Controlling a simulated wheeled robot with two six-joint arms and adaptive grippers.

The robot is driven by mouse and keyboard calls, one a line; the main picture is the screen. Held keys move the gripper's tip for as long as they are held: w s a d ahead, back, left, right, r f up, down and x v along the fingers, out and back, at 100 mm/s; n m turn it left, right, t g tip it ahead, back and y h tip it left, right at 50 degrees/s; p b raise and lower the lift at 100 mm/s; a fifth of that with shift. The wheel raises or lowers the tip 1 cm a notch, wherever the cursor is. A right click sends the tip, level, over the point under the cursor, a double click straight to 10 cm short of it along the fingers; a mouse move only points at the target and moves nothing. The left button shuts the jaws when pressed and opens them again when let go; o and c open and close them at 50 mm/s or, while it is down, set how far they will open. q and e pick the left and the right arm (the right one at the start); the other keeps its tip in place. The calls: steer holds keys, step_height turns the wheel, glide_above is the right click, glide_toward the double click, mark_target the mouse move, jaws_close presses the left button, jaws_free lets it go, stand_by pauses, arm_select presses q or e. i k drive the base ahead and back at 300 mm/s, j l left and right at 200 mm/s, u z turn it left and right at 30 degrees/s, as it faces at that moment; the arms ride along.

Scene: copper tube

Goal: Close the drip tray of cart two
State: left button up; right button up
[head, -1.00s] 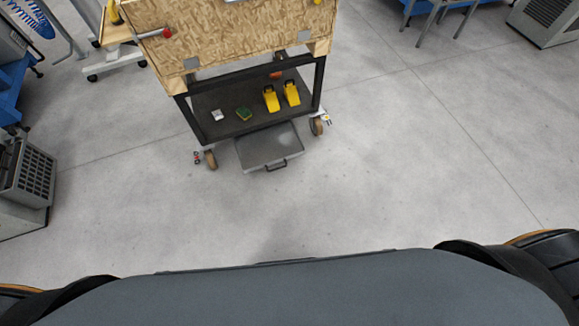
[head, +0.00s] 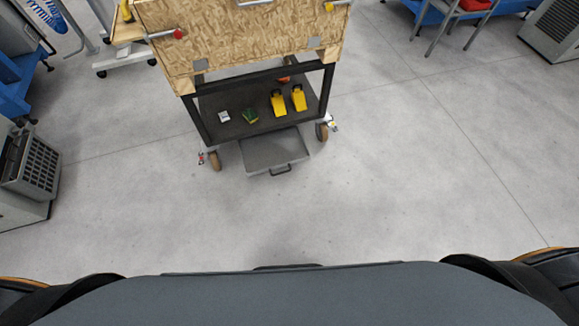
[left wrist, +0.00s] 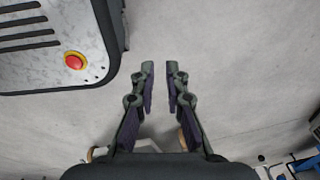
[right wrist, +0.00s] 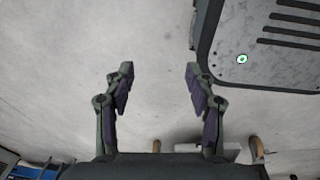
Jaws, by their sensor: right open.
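The grey drip tray (head: 262,157) sticks out toward me from under the wooden-sided cart (head: 240,45), close to the floor. Its dark handle (head: 281,171) is on the near edge. Neither gripper shows in the head view. In the left wrist view my left gripper (left wrist: 160,69) has its fingers apart with a narrow empty gap. In the right wrist view my right gripper (right wrist: 157,72) is open wider and empty. Both are well apart from the tray.
The cart's lower shelf (head: 240,130) holds yellow items (head: 279,104), a green item (head: 250,115) and a small white item (head: 223,115). A grey machine (head: 32,165) stands at the left. The floor (head: 330,215) between me and the cart is clear.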

mark_target(269, 150)
steer(key=i+l, duration=0.1)
steer(key=l, duration=2.3)
steer(key=i+u, duration=0.05)
steer(key=i, duration=0.05)
